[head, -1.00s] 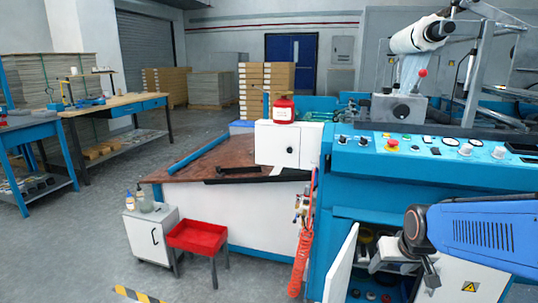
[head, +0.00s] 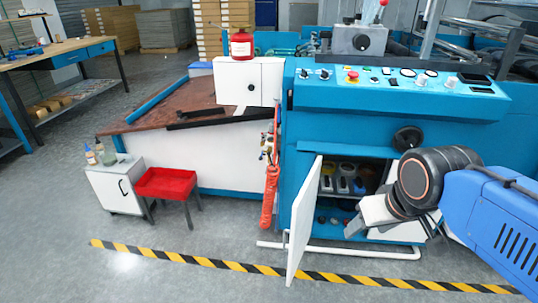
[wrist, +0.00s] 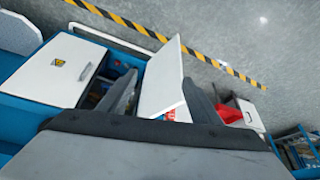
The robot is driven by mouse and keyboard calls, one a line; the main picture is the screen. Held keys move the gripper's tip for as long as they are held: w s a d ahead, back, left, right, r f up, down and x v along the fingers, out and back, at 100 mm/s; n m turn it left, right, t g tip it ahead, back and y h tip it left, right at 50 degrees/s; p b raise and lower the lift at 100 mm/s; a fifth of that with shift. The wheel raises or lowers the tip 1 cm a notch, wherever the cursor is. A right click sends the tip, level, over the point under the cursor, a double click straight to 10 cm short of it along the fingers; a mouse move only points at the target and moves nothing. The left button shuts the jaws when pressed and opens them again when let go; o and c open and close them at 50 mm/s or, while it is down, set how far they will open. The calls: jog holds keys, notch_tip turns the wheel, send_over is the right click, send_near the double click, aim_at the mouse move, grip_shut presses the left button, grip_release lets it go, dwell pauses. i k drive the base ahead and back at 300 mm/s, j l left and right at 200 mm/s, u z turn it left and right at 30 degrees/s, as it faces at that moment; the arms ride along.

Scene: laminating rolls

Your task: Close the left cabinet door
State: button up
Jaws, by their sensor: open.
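The left cabinet door (head: 304,222) is white and stands swung open, out from the blue machine's front. It also shows in the wrist view (wrist: 164,72), partly covered by my fingers. The cabinet opening (head: 345,182) holds several small items on shelves. My gripper (wrist: 162,98) is open and empty, with its fingers spread apart. In the wrist view the door appears between and beyond the fingers; I cannot tell whether they touch it. In the head view my arm hides the right side of the cabinet, and the fingertips are not clear.
A white pipe rail (head: 390,252) runs low along the machine's front. Yellow-black floor tape (head: 240,267) crosses in front. Floor between is clear.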

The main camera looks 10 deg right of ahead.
aim_at(304, 207)
jog(key=i+j+z, duration=0.1)
jog(key=j+z, duration=0.25)
jog(key=j, duration=0.3)
jog(key=j+z, duration=0.3)
jog(key=j, duration=0.35)
jog(key=k+j+z, duration=0.4)
jog(key=k+j, duration=0.25)
jog(key=j, duration=0.15)
